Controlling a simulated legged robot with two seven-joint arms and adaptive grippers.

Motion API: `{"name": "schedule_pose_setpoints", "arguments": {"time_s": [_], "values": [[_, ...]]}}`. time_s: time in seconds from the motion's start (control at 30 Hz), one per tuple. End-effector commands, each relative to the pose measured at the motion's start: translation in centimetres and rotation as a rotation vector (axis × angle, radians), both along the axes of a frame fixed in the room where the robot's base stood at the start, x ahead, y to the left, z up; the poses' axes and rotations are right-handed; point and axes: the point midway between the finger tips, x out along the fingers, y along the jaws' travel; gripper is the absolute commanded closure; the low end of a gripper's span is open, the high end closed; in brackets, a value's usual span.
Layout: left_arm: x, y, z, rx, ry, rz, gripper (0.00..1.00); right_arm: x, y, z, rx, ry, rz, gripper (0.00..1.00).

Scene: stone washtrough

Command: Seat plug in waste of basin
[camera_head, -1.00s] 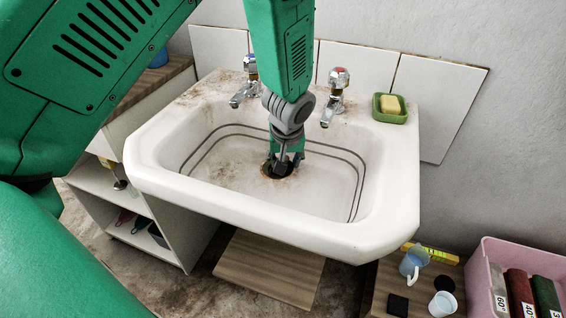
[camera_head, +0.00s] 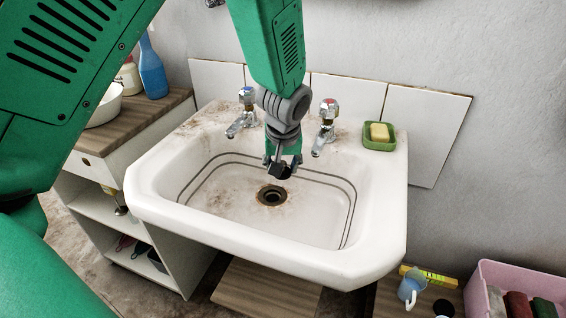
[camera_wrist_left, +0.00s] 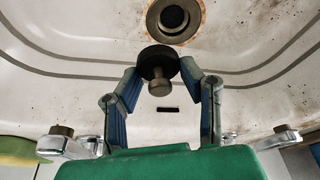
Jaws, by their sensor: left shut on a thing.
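The white basin (camera_head: 160,205) has a round, rust-edged waste (camera_head: 272,195) in its floor, open and dark inside. The waste also shows at the top of the left wrist view (camera_wrist_left: 173,18). My left gripper (camera_head: 283,168) is over the bowl, on the tap side of the waste. In the left wrist view, its fingers (camera_wrist_left: 160,84) are shut on a dark round plug (camera_wrist_left: 158,62) with a metal knob. The plug is apart from the waste and held above the basin floor. In the head view the fingers mostly hide it. My right gripper is not in view.
Two taps, one blue-topped (camera_head: 243,115) and one red-topped (camera_head: 326,128), stand at the basin's back, either side of my arm. A green soap dish (camera_head: 379,141) sits on the right rim. A wooden-topped cabinet (camera_head: 125,122) is left; a pink crate (camera_head: 478,298) is lower right.

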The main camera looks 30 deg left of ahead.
Motion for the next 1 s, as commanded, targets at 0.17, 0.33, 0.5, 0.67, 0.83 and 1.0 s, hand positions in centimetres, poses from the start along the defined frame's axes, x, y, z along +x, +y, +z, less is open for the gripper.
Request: {"name": "schedule_pose_setpoints", "arguments": {"time_s": [0.17, 0.33, 0.5, 0.67, 0.83, 1.0], "values": [[-0.3, 1.0, -2.1, -0.006, 0.003, 0.003, 0.89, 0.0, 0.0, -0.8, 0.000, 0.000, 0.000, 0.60], [-0.5, 1.4, -3.7, -0.007, 0.004, 0.003, 0.89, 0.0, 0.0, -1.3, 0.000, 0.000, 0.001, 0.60], [-0.6, 1.5, -5.0, -0.003, 0.002, 0.004, 0.89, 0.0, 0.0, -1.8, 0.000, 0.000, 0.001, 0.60], [-0.7, 1.6, -5.7, -0.001, 0.003, 0.003, 0.89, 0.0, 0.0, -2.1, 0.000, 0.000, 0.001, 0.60], [-0.7, 1.9, -6.1, -0.004, 0.003, 0.003, 0.89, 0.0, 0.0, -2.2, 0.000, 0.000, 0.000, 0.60], [-0.7, 2.2, -6.3, -0.007, 0.002, 0.004, 0.89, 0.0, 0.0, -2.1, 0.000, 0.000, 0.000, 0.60]]}}
